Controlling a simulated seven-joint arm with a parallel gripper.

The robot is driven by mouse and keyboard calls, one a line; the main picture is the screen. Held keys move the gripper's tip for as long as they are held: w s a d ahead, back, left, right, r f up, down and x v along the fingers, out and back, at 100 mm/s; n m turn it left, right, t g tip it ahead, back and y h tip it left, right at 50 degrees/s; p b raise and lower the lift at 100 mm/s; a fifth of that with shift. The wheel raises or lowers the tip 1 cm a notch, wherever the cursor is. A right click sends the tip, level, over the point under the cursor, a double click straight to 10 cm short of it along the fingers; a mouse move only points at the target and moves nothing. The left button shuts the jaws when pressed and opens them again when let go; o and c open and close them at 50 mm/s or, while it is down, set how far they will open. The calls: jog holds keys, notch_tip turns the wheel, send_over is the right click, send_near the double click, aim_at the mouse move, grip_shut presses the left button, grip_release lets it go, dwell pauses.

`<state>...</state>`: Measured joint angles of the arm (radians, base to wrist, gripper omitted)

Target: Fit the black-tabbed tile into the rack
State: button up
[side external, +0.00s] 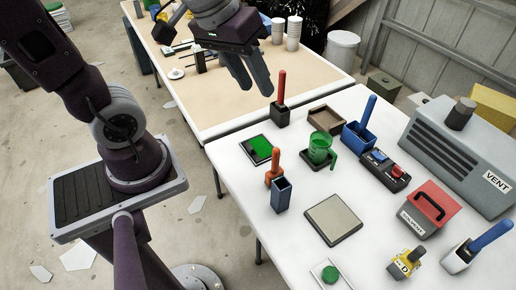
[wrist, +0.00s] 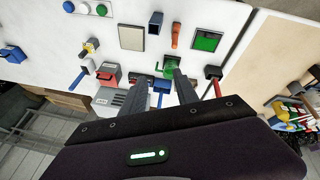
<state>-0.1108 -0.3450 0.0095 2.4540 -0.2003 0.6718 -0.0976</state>
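A green square tile (side external: 257,148) lies in a black-edged holder near the table's left edge, with a small dark mark on its face; it also shows in the wrist view (wrist: 207,41). I cannot tell for sure whether this mark is the black tab. No slotted rack can be made out clearly. My gripper (side external: 257,91) hangs above the back left of the white table. Its two fingers are apart with nothing between them, and they also show in the wrist view (wrist: 169,77).
A red-handled tool (side external: 281,87) stands in a dark block below my gripper. A green jug (side external: 319,148), blue holder (side external: 358,137), orange-handled tool (side external: 273,168) and blue-grey cup (side external: 281,194) stand nearby. A beige square pad (side external: 333,219) lies in front. A grey vent box (side external: 458,150) stands right.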

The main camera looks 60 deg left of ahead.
jog(key=w+a+f+n+g, duration=0.2)
jog(key=w+a+f+n, duration=0.35)
jog(key=w+f, duration=0.3)
jog(key=n+g+y, duration=0.1)
jog(key=n+g, duration=0.1)
jog(key=n, duration=0.7)
send_over(250, 146)
jog(key=shift+m, duration=0.25)
notch_tip(250, 146, down, 19)
jog(key=shift+s+f, duration=0.1)
jog(key=shift+f, duration=0.05)
notch_tip(250, 146, down, 7)
jog(key=shift+r, duration=0.15)
grip_shut()
